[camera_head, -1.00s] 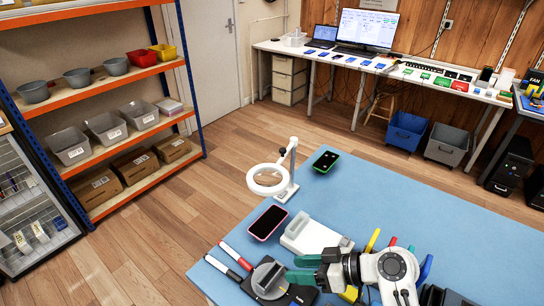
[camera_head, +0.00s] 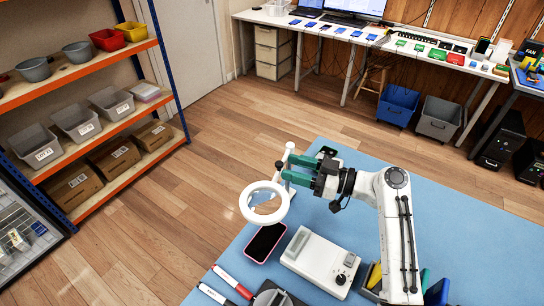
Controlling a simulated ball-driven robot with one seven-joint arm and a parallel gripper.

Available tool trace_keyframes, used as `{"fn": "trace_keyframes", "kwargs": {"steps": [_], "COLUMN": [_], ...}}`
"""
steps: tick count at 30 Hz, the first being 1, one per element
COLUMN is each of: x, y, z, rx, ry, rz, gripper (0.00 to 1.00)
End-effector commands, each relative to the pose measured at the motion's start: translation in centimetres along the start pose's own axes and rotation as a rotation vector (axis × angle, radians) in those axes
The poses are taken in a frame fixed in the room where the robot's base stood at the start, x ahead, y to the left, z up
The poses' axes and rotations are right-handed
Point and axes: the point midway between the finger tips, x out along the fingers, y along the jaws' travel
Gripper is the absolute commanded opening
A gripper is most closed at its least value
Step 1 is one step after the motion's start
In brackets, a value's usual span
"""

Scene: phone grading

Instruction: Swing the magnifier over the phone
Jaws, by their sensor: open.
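The magnifier (camera_head: 245,208) is a white ring lens on a white upright post at the left edge of the blue table. Its ring sits in the picture just above a dark-screened phone with a pink rim (camera_head: 265,242) lying on the mat, and appears to overhang the table edge. My gripper (camera_head: 288,168) has green fingers and is open at the magnifier's post, near the hinge. Whether the fingers touch the post I cannot tell.
A white device with a black knob (camera_head: 318,260) stands right of the pink phone. Red and black markers (camera_head: 228,279) and a dark fixture (camera_head: 272,296) are at the front. Coloured tools lie beside my arm. The blue table (camera_head: 460,215) is clear at the right.

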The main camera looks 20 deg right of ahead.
Motion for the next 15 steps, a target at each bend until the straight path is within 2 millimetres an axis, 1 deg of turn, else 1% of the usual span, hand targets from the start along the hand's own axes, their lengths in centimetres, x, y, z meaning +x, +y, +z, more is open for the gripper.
{"fn": "trace_keyframes", "kwargs": {"steps": [1,6,10,15], "x": [1.1,3.9,5.3,6.2], "y": [-0.1,-0.1,0.0,0.0], "z": [-0.4,-0.3,-0.1,0.0], "rx": [0.000,0.000,0.001,0.000], "ry": [-0.001,-0.002,-0.002,-0.002], "rz": [-0.004,-0.002,-0.001,0.000], "gripper": [0.47,0.47,0.47,0.47]}}
